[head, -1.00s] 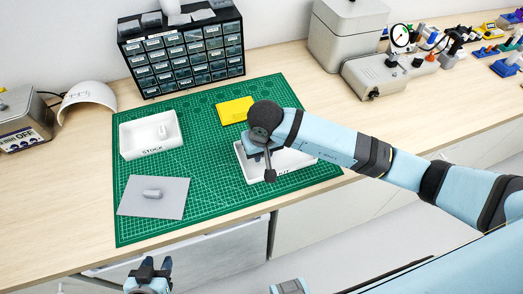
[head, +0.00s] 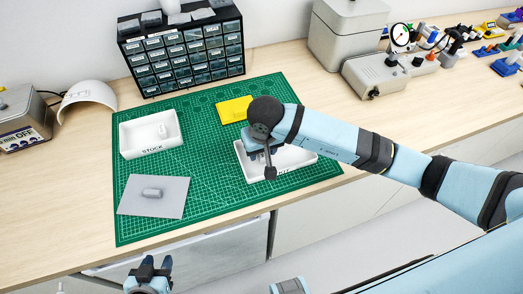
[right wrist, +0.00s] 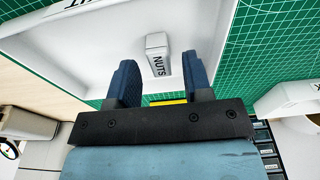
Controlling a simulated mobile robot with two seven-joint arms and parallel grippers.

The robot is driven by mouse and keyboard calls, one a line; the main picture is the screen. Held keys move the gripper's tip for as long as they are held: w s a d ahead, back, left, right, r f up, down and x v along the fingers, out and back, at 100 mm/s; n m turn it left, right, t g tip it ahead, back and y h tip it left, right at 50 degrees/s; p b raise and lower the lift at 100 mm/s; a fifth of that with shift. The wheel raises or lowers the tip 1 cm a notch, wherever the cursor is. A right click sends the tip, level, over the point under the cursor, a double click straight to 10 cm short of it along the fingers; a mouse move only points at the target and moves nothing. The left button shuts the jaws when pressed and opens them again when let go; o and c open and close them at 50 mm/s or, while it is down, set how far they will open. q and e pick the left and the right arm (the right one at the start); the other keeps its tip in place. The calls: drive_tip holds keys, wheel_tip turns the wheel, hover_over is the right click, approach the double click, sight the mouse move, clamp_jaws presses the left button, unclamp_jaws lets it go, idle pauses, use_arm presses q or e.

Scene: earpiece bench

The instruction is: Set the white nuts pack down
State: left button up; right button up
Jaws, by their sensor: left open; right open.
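The white nuts pack (right wrist: 157,52), a small block lettered NUTS, rests inside the white KIT tray (right wrist: 90,72). In the right wrist view it shows beyond and between the two dark blue fingers of my right gripper (right wrist: 159,66), which are apart with gaps on both sides. In the head view my right gripper (head: 262,155) is over the left part of the KIT tray (head: 298,158), and my arm hides the pack. My left gripper (head: 149,268) is open and empty in front of the bench edge.
The white STOCK tray (head: 137,151) holds a white item (head: 163,131). A grey plate (head: 172,207) carries a small grey piece (head: 152,194). A yellow pad (head: 232,109) lies behind my right gripper. Drawers (head: 185,58) stand behind. The green mat (head: 215,190) is clear between.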

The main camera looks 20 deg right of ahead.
sight(264, 159)
wheel_tip(264, 159, up, 10)
drive_tip(key=s+b, duration=0.1)
drive_tip(key=shift+s+r, duration=0.25)
drive_tip(key=shift+s, duration=0.05)
idle(0.4)
